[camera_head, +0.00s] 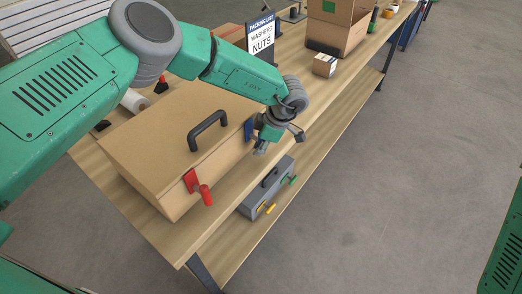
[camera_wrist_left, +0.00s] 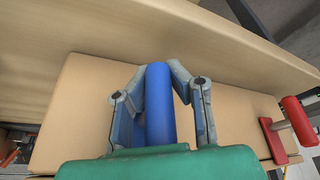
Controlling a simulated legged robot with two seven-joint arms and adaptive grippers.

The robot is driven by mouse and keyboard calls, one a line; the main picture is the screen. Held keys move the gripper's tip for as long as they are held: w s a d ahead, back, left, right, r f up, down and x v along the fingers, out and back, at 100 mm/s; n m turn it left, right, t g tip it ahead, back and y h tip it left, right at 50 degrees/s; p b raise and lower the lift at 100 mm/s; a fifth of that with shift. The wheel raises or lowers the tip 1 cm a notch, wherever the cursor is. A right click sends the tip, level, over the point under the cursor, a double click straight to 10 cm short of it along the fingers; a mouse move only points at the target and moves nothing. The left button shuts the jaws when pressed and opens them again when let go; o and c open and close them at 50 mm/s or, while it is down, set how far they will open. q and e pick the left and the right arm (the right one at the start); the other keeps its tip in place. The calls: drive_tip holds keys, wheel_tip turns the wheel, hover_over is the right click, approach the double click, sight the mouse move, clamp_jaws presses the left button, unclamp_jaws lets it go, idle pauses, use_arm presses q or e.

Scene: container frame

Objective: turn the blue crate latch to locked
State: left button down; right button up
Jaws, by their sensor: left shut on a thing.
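The tan crate (camera_head: 165,135) with a black top handle (camera_head: 208,131) sits on the wooden bench. Its blue latch (camera_head: 248,129) is at the far end of the front side, mostly hidden by my left gripper (camera_head: 260,147). In the left wrist view the blue latch handle (camera_wrist_left: 157,105) stands between the two grey fingers, which are shut on it. The red latch (camera_head: 191,181) is at the crate's near end, with its red handle sticking out. It also shows at the right of the left wrist view (camera_wrist_left: 297,119). My right gripper is not in view.
A grey toolbox (camera_head: 265,190) with yellow and green handles sits on the lower shelf. A packing list sign (camera_head: 261,38), a small box (camera_head: 325,65) and a larger open carton (camera_head: 337,30) stand farther along the bench. The floor to the right is clear.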

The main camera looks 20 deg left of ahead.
use_arm(q)
drive_tip(key=shift+w+a+r+g, duration=0.25)
drive_tip(key=shift+w+r+g, duration=0.05)
drive_tip(key=shift+w+r, duration=0.05)
idle(0.3)
drive_tip(key=c, duration=1.4)
unclamp_jaws()
drive_tip(key=shift+s+f, duration=0.1)
drive_tip(key=shift+s, duration=0.1)
drive_tip(key=shift+d+r, duration=0.2)
drive_tip(key=v, duration=1.1)
drive_tip(key=shift+w+d+r, duration=0.1)
drive_tip(key=shift+d+r, duration=0.05)
drive_tip(key=shift+d, duration=0.05)
